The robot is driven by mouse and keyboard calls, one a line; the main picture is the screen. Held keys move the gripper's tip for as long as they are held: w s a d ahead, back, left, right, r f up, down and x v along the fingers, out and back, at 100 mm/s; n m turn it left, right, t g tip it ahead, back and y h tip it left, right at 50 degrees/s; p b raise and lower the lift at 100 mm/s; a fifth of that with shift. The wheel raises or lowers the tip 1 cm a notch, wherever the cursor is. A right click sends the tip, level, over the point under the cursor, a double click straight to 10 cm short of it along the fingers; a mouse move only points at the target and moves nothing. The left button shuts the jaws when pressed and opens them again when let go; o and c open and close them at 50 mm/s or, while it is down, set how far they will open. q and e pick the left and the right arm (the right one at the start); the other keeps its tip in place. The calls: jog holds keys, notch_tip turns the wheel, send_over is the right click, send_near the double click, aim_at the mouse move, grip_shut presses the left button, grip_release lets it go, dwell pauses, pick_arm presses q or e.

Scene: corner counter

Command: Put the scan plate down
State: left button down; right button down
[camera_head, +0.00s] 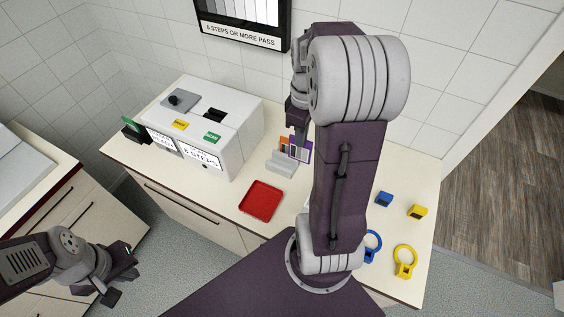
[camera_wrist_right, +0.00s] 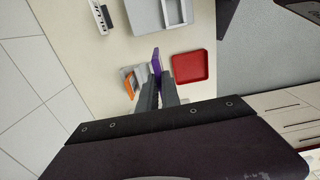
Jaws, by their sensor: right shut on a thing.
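A purple-edged plate with a pale face (camera_head: 305,152) is held upright by my right gripper (camera_head: 299,137), just above or at a light grey rack (camera_head: 281,167). In the right wrist view the purple plate (camera_wrist_right: 156,61) shows edge-on between the dark fingertips (camera_wrist_right: 160,84). I cannot tell whether it touches the rack. An orange plate (camera_wrist_right: 129,86) stands beside it, and partly shows in the head view (camera_head: 285,145). My left gripper (camera_head: 122,275) is open and empty, off to the lower left, away from the counter.
A red tray (camera_head: 262,201) lies in front of the rack. A white machine (camera_head: 235,135) with yellow and green labels stands to the left. Blue (camera_head: 383,199) and yellow (camera_head: 417,212) blocks and blue (camera_head: 373,243) and yellow (camera_head: 404,262) ringed items lie at the right.

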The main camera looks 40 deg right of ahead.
aim_at(300, 160)
notch_tip(300, 160, down, 7)
jog(key=b, duration=0.5)
jog(key=shift+s+b, duration=0.1)
jog(key=shift+b, duration=0.2)
jog(key=w+d+f+p, duration=0.1)
jog(key=w+f+p, duration=0.3)
jog(key=w+f, duration=0.7)
jog(key=shift+w+d+f, duration=0.15)
jog(key=shift+w+d, duration=0.05)
jog(key=shift+d, duration=0.2)
jog(key=c, duration=1.6)
grip_release()
jog(key=shift+o, duration=0.2)
